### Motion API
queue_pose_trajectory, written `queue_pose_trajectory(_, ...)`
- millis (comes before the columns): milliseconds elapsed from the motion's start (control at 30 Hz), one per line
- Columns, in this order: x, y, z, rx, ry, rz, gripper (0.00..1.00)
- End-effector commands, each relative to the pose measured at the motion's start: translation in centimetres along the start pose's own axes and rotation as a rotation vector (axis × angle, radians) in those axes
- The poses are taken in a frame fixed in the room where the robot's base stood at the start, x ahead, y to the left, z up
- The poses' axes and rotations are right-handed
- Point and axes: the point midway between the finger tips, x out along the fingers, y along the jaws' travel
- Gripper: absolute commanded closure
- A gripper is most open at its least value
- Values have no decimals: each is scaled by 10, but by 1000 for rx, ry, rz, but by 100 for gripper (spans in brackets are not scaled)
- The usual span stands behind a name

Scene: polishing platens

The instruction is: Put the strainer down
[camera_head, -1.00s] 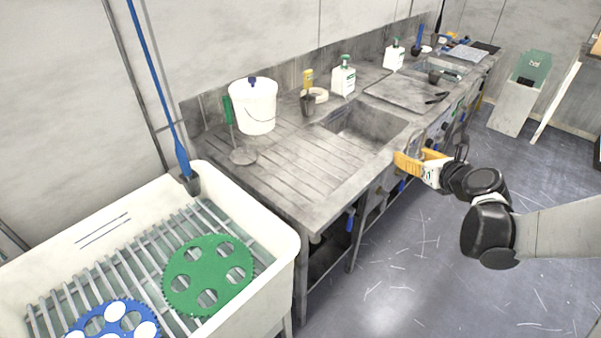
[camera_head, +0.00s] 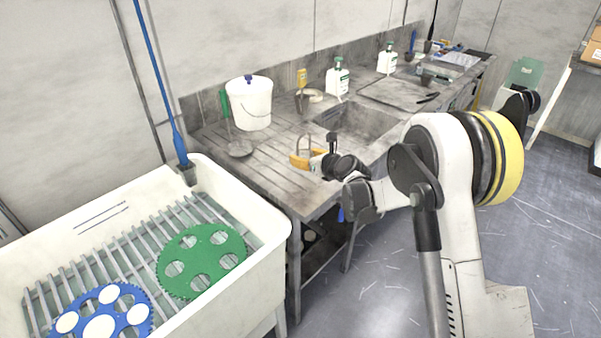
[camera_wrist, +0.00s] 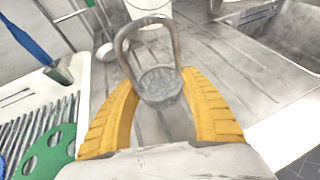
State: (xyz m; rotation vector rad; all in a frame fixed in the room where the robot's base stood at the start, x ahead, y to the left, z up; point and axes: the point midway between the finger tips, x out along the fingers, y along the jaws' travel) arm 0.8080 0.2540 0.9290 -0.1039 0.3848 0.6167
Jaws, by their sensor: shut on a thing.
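The strainer (camera_wrist: 160,84) is a grey mesh cup with a tall loop handle. It sits between the two yellow fingers of my gripper (camera_wrist: 159,80) in the wrist view, and they are shut on it. In the head view my gripper (camera_head: 303,160) is over the front part of the ribbed steel drainboard (camera_head: 265,178), left of the sink basin (camera_head: 365,122). The loop of the strainer shows above the fingers there. I cannot tell whether the strainer's base touches the drainboard.
White bottles (camera_head: 338,80) stand behind the sink. A white tub (camera_head: 258,212) with green and blue discs is at left. The drainboard's middle is clear.

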Motion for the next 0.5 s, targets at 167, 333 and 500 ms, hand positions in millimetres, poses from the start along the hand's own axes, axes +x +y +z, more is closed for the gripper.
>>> queue_pose_trajectory(167,12,7,-4,1,-1,-1,84)
queue_pose_trajectory(333,21,7,-25,1,-1,-1,84)
queue_pose_trajectory(500,27,6,-42,1,-1,-1,84)
